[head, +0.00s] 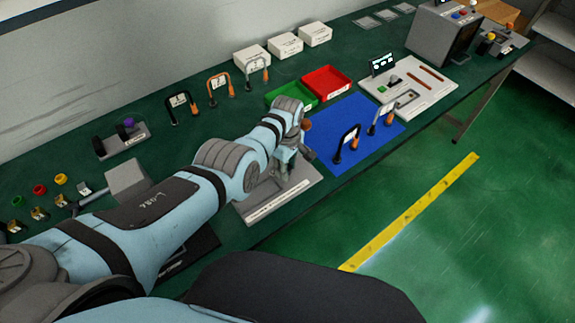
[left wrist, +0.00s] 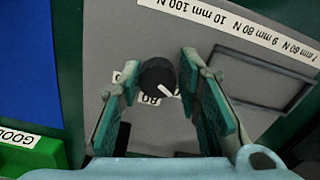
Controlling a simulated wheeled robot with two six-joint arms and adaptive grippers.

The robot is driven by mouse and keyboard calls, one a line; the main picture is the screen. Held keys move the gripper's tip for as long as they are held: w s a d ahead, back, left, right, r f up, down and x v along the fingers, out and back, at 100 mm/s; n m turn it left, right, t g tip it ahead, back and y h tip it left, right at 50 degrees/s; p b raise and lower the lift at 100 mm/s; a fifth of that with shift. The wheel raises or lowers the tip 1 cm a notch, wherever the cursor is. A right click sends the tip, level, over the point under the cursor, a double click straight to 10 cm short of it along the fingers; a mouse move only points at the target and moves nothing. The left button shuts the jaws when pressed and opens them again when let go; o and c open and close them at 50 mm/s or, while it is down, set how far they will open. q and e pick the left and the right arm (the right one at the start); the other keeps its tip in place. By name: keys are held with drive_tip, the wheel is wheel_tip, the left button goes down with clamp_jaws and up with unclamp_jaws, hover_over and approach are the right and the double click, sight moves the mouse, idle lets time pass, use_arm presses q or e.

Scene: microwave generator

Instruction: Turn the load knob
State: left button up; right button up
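The load knob (left wrist: 157,77) is a round black knob with a white pointer mark, on a grey panel (left wrist: 220,35) with printed number labels around it. In the left wrist view my left gripper (left wrist: 158,70) is open, with one green-padded finger on each side of the knob. I cannot tell whether either pad touches it. In the head view the left gripper (head: 287,165) is over the grey panel (head: 262,208) at the table's front edge, and the knob is hidden there. My right gripper is not in view.
Green (head: 292,95) and red (head: 326,82) trays stand behind. The panel also has a dark rectangular frame (left wrist: 262,80). A grey block (head: 127,180) stands to the left.

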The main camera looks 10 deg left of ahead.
use_arm(q)
drive_tip(key=shift+o, duration=1)
drive_tip(key=shift+w, duration=0.1)
